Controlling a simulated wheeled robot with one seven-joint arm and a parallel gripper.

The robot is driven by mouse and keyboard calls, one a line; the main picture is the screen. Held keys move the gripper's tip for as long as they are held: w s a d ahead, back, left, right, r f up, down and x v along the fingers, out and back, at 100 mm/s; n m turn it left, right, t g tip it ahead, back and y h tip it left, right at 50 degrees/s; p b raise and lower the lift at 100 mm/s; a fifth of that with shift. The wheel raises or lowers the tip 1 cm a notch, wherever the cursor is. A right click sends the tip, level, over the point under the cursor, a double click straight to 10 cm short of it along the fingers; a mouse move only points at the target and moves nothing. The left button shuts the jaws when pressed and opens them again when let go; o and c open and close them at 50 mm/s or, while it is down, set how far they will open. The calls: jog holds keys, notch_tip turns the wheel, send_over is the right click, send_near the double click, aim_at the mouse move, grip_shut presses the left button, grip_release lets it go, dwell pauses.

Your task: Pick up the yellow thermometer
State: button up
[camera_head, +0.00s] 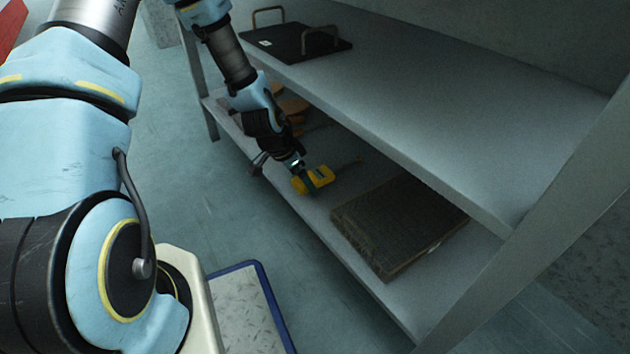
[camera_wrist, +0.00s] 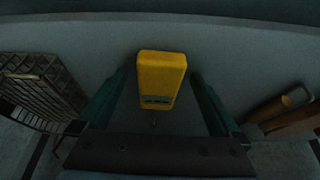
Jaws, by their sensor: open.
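The yellow thermometer (camera_head: 323,174) lies on the lower shelf, near its front edge. In the wrist view the thermometer (camera_wrist: 162,75) is a yellow block with a dark greenish strip at its near end and a thin stub below that. My gripper (camera_head: 307,180) is down at the thermometer in the head view and partly covers it. In the wrist view my gripper (camera_wrist: 160,80) is open, with one green finger on each side of the thermometer. Gaps show between the fingers and its sides. The thermometer's underside is hidden.
A brown mesh-faced slab (camera_head: 400,225) lies on the lower shelf (camera_head: 318,220) to the right. Orange-brown items (camera_head: 293,105) lie behind my arm. The upper shelf (camera_head: 430,120) overhangs and carries a black board with handles (camera_head: 285,45). Open floor lies in front.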

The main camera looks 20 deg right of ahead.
jog(key=c, duration=1.5)
jog(key=shift+c, duration=0.3)
jog(key=shift+r, duration=0.1)
